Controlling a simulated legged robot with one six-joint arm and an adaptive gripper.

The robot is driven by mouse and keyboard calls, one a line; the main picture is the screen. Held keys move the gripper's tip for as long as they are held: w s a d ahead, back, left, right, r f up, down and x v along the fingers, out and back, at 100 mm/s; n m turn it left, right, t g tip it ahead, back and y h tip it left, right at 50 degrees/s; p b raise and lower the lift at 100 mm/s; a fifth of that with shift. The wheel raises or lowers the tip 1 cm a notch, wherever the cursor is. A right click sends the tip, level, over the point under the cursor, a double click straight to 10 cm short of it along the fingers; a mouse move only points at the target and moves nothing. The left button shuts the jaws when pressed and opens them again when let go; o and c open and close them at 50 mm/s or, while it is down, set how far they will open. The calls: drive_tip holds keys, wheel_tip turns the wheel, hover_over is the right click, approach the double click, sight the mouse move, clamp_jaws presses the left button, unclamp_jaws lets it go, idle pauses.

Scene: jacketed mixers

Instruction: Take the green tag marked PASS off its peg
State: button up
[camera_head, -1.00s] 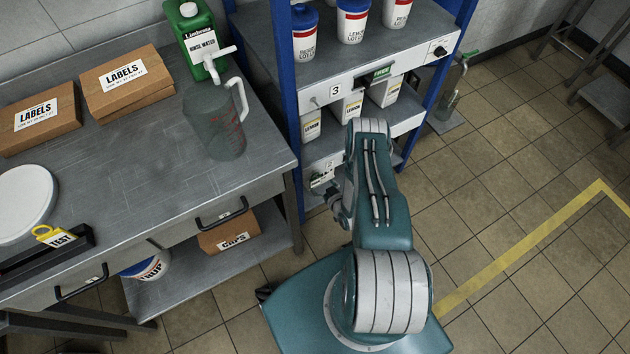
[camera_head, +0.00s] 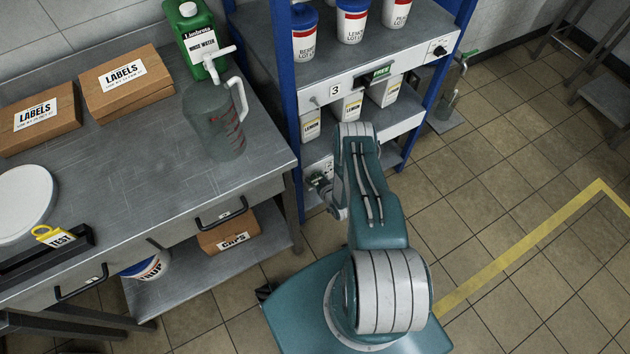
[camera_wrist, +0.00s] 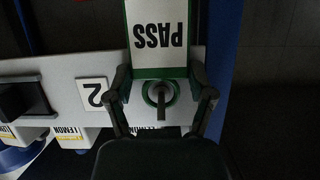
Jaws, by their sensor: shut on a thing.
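The green tag marked PASS (camera_wrist: 160,40) shows in the wrist view with its lettering upside down. It has a white face with green ends. Its green ring (camera_wrist: 148,91) is around the grey peg (camera_wrist: 162,100) on the pale rail. My gripper (camera_wrist: 164,84) has one black finger on each side of the tag, at its ring end, and is shut on it.
A plate marked 2 (camera_wrist: 95,95) and a black block (camera_wrist: 22,100) are left of the tag in the wrist view. A blue post (camera_head: 289,110) and steel bench (camera_head: 150,165) stand left of my arm.

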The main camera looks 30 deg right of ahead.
drive_tip(key=shift+r, duration=0.3)
drive_tip(key=s, duration=1.8)
drive_tip(key=shift+d, duration=0.35)
drive_tip(key=shift+c, duration=0.3)
